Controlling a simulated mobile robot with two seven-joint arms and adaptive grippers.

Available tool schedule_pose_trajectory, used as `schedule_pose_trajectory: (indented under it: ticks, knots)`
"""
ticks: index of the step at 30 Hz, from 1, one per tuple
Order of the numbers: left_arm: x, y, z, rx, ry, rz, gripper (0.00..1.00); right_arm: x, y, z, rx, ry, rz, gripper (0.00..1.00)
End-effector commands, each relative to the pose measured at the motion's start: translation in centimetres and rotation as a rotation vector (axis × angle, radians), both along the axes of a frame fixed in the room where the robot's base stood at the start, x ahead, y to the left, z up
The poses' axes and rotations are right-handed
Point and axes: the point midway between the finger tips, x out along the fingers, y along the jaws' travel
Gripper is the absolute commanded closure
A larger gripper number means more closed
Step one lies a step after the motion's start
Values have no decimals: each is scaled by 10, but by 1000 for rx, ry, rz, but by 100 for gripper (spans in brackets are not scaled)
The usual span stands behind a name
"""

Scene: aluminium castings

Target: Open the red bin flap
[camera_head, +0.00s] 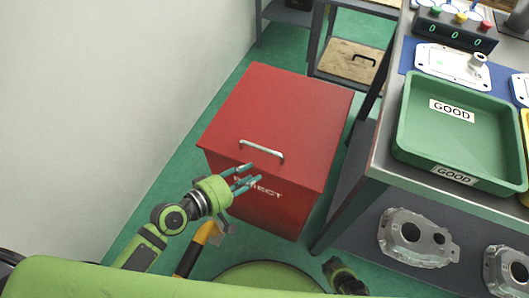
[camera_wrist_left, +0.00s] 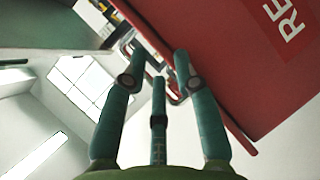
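The red bin (camera_head: 270,218) stands on the floor, with white lettering ending in "JECT" visible on its front. Its red flap (camera_head: 285,105) lies flat over the top, shut. A pale metal bar handle (camera_head: 262,150) sits near the flap's front edge. My left gripper (camera_head: 246,178) is just in front of and below the handle, its teal fingers spread and empty. In the left wrist view the left gripper's fingers (camera_wrist_left: 160,75) point up towards the handle (camera_wrist_left: 160,50), partly hidden behind them. Contact cannot be told.
A pale wall (camera_head: 100,90) is at left. Green floor (camera_head: 165,165) is free between wall and bin.

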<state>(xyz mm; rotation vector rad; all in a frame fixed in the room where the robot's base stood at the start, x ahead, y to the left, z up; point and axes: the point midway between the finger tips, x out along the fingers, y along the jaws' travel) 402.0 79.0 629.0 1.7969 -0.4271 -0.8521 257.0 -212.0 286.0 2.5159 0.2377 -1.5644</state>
Motion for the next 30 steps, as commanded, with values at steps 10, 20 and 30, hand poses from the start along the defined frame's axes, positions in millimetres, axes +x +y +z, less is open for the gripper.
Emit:
schedule_pose_trajectory:
  ticks: [10, 20, 30]
  knots:
    - [21, 3, 37, -312, 54, 113, 70, 9, 1, -4, 2, -21, 2, 60]
    - [55, -27, 32, -325, 56, 118, 70, 0, -1, -2, 2, -13, 3, 60]
    - [72, -41, 26, -320, 57, 116, 70, -2, -1, -3, 0, -5, 2, 60]
